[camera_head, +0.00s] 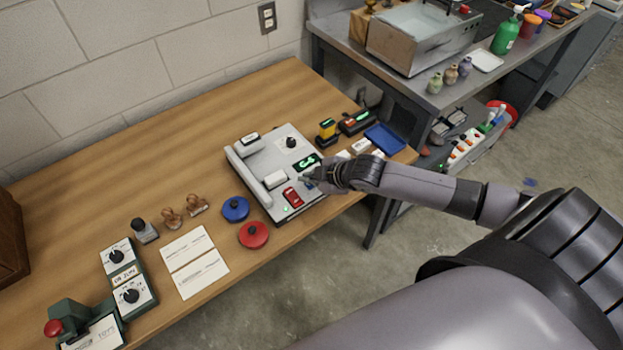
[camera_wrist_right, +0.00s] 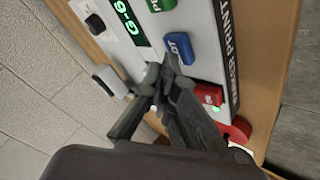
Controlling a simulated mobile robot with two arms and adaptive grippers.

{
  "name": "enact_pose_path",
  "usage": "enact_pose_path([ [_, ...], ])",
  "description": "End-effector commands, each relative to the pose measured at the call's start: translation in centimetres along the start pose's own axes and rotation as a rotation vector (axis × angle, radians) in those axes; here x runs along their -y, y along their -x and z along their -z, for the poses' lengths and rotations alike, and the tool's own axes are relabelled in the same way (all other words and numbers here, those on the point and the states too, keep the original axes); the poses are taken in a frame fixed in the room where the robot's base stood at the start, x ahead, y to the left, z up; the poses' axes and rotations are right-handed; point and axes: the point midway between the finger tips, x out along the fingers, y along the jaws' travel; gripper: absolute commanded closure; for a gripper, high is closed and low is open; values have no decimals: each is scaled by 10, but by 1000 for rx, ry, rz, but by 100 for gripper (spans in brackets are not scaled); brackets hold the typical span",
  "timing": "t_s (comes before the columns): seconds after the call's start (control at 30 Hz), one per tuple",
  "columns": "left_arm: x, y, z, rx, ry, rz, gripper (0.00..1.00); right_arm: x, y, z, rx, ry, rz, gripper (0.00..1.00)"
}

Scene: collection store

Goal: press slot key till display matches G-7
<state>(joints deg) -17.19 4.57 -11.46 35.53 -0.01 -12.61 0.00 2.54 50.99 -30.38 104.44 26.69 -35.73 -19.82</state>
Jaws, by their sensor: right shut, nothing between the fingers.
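A light grey label machine (camera_head: 247,177) stands on the wooden bench. Its display (camera_head: 307,162) glows green and appears to read G-6; it also shows sideways in the wrist view (camera_wrist_right: 128,18). The wrist view shows a green key (camera_wrist_right: 160,4), a blue key (camera_wrist_right: 180,47) and a red key (camera_wrist_right: 209,95) in a row. Their lettering is too small to read surely. My right gripper (camera_head: 308,178) is shut and empty over the panel. Its fingertips (camera_wrist_right: 162,72) are close beside the blue key; I cannot tell whether they touch. My left gripper is out of view.
Blue (camera_head: 235,209) and red (camera_head: 253,235) round items, stamps (camera_head: 172,217) and paper cards (camera_head: 194,262) lie left of the machine. A blue tray (camera_head: 385,139) is on its right. A metal bench (camera_head: 340,52) stands behind.

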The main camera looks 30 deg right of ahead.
Motion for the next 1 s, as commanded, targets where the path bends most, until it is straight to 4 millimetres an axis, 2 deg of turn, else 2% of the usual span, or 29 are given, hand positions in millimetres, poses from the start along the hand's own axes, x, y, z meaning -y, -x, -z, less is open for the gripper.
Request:
enact_pose_path([
  [1.0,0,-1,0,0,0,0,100,4,-4,-4,1,0,1,100],
])
